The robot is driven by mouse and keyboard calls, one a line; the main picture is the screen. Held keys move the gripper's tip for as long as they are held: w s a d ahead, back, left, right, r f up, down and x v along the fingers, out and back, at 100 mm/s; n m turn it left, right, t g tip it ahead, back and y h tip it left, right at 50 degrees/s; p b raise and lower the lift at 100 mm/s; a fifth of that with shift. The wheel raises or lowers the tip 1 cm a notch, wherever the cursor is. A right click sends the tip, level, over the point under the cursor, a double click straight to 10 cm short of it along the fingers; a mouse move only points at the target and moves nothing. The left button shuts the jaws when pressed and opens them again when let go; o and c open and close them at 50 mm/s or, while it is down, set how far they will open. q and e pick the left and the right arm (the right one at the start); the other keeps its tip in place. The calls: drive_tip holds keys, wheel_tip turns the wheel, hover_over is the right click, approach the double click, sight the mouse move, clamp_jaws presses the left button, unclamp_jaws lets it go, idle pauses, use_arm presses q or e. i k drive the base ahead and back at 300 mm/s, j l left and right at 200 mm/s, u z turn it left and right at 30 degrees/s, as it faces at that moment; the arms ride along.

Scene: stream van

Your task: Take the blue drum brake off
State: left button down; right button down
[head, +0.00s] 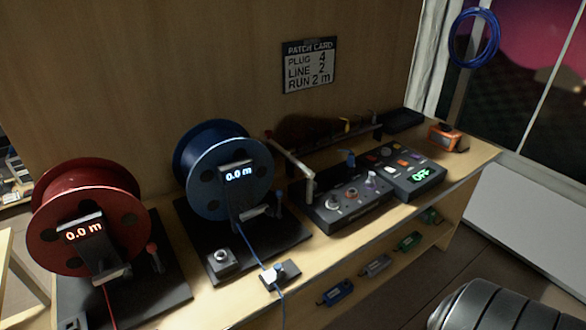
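The blue drum (222,172) stands upright on a dark base plate (290,238) on the wooden bench, with a display reading 0.0 m on its front. A small dark lever (278,204) stands on the plate just right of the drum, beside a grey bar-shaped part (255,211). It looks like the brake lever; its setting is too small to tell. A blue cable runs from the drum down to a small block (281,275) at the bench's front edge. Neither of my grippers is in view.
A small knob box (221,263) sits before the blue drum. A control panel (355,205) and a box showing OFF (418,178) stand to the right. A pale bent post (296,172) rises between.

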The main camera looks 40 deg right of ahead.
sight(279, 203)
drive_tip(key=z, duration=1.15)
